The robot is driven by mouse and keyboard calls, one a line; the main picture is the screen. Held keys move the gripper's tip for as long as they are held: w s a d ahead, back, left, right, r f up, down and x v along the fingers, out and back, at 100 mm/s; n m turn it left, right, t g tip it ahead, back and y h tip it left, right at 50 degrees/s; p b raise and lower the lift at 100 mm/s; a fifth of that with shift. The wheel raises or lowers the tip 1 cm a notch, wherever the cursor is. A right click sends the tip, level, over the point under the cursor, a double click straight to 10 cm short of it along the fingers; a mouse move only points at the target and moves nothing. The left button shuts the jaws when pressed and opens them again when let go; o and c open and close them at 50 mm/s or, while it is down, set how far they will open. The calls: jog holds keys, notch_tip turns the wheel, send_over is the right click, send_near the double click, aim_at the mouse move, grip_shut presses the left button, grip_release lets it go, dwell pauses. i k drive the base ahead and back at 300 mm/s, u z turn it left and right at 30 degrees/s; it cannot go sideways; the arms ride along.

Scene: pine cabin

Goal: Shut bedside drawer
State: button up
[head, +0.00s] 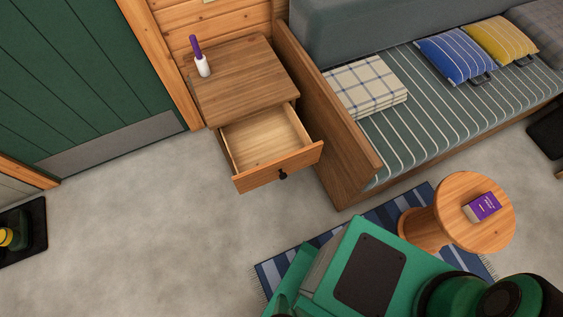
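The wooden bedside cabinet (246,72) stands against the plank wall, left of the bed's side panel. Its drawer (268,142) is pulled well out and looks empty inside. The drawer front (262,178) has a small dark knob (283,176). A white and purple bottle-like item (202,62) stands upright on the cabinet top. My green arm shows at the bottom right, apart from the cabinet.
A bed (440,105) with folded blanket (366,86) and cushions is to the right. A round wooden stool (455,212) with a purple book (482,207) stands by a striped rug (300,262). The grey floor before the drawer is clear. A green door (85,75) is left.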

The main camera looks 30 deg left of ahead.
aim_at(269, 145)
jog(key=u, duration=1.3)
jog(key=k, duration=1.05)
jog(key=u, duration=0.5)
jog(key=i, duration=0.5)
jog(key=z, duration=0.05)
